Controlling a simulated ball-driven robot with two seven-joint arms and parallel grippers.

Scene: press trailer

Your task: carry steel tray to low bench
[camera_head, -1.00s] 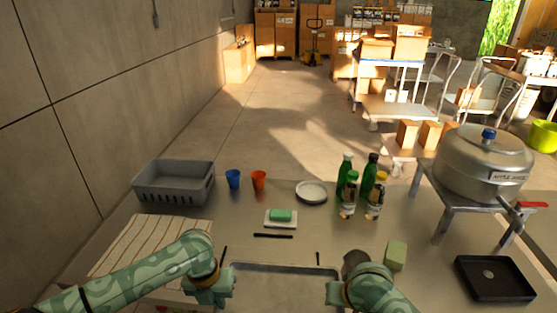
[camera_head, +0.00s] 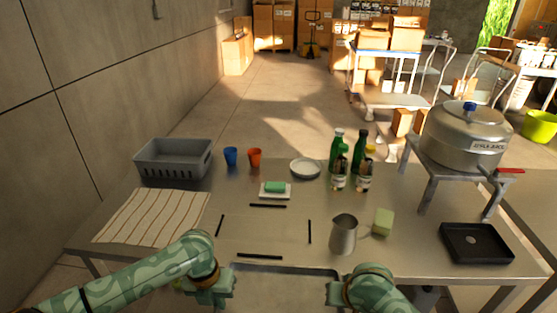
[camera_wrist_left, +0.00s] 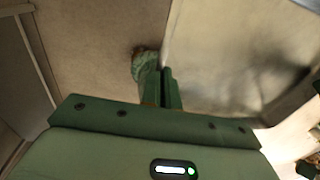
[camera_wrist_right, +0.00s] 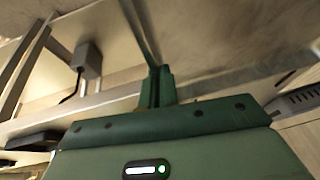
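The steel tray (camera_head: 285,290) shows at the bottom of the head view, cut off by the frame, at the table's near edge. My left gripper (camera_head: 212,290) is at its left side and my right gripper (camera_head: 338,292) at its right side. In the left wrist view the fingers (camera_wrist_left: 160,88) are closed on the tray rim, with the tray (camera_wrist_left: 225,50) to their right. In the right wrist view the fingers (camera_wrist_right: 157,86) are closed on a thin rim. I cannot pick out the low bench with certainty.
The steel table (camera_head: 280,220) carries a grey crate (camera_head: 172,160), striped cloth (camera_head: 150,217), metal pitcher (camera_head: 342,235), several bottles, a black tray (camera_head: 476,243) and a large pot (camera_head: 467,135) on a stand. Black strips mark a bare patch behind the steel tray. Open floor lies beyond.

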